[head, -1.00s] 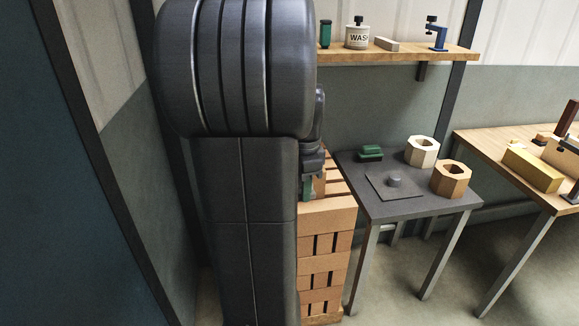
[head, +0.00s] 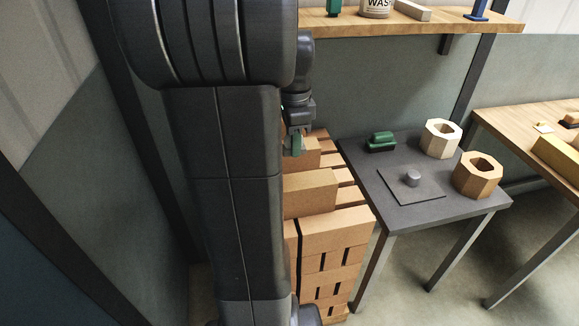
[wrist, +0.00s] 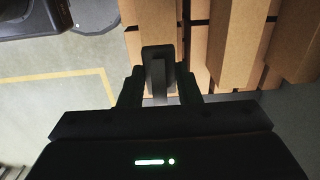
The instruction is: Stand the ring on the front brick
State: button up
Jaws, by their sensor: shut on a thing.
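My gripper (head: 297,140) is beside the brick stack, partly hidden behind my arm in the head view. Nearer the camera lies another brick (head: 312,197), and the nearest bricks (head: 335,230) form the stack's front. In the wrist view, a brick (wrist: 153,28) lies just beyond the held piece.
A grey table (head: 450,208) right of the stack holds two octagonal wooden blocks (head: 441,139) with holes, a green object (head: 381,142) and a dark plate (head: 425,193) with a peg. A wooden shelf (head: 400,30) runs above. A wooden bench (head: 510,128) stands farther right.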

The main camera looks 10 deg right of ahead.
notch_tip(320, 180, down, 5)
jog(key=shift+s+r, duration=0.1)
jog(key=shift+s, duration=0.05)
jog(key=shift+f, duration=2.35)
jog(key=shift+f, duration=0.1)
jog(key=o, duration=1)
jog(key=shift+b, duration=0.3)
notch_tip(320, 180, up, 12)
jog(key=shift+r+p, duration=0.1)
jog(key=shift+p, duration=0.35)
